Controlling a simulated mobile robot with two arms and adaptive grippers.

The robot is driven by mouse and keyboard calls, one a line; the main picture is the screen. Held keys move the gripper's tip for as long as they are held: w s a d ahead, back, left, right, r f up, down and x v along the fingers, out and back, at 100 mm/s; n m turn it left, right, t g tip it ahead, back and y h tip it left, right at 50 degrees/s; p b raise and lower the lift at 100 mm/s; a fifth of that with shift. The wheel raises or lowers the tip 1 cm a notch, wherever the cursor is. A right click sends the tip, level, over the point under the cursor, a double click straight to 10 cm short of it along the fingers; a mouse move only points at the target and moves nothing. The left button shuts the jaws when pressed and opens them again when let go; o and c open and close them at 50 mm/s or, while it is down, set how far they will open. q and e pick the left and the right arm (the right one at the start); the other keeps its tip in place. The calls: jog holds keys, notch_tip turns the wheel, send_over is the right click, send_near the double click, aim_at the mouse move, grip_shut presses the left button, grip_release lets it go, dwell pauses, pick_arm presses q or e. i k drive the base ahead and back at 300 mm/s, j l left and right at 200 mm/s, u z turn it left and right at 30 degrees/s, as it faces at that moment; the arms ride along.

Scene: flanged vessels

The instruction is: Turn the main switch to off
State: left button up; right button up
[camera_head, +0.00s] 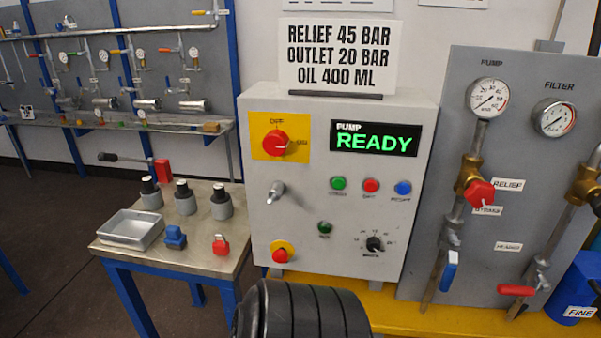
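The main switch (276,142) is a red rotary knob on a yellow plate at the upper left of the grey control box (350,262). OFF is printed above the knob and ON to its right. The pale mark on the knob points right, toward ON. Neither of my grippers shows in the head view, and nothing touches the switch.
Below the switch are a grey handle (276,192) and a red stop button on yellow (282,252). A small table (190,260) with a tray, dark-topped cylinders and small blocks stands left. A gauge panel (520,200) with valves stands right. A black ribbed body fills the bottom centre.

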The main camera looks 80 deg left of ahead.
aim_at(275, 144)
jog(key=u, duration=2.45)
